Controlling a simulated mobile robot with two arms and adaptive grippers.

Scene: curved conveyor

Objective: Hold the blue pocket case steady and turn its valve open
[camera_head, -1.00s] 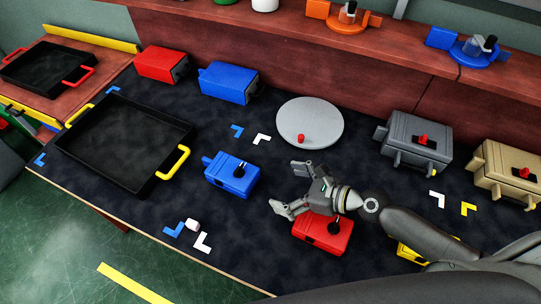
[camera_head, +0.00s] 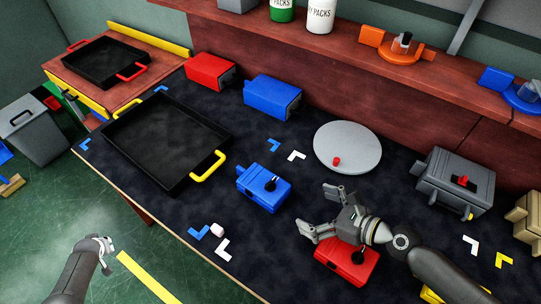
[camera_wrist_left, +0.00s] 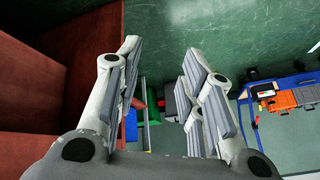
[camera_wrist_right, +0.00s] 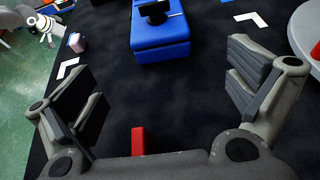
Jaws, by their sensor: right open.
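The blue pocket case (camera_head: 255,196) lies on the dark table mat, with a black valve knob (camera_head: 271,184) on its top. It also shows at the top of the right wrist view (camera_wrist_right: 160,38), ahead of the fingers. My right gripper (camera_head: 318,211) is open and empty, to the right of the blue case and apart from it, beside a red case (camera_head: 338,262) with a black knob. My left gripper (camera_head: 105,246) is off the front edge of the table, over the green floor. In the left wrist view its fingers (camera_wrist_left: 160,62) are apart with nothing between them.
A black tray (camera_head: 123,152) with yellow handles is left of the blue case. Larger red (camera_head: 210,72) and blue boxes (camera_head: 272,97) stand behind. A round grey plate (camera_head: 350,145) and a grey case (camera_head: 450,190) are to the right. A small pale cylinder (camera_head: 217,230) lies near the front edge.

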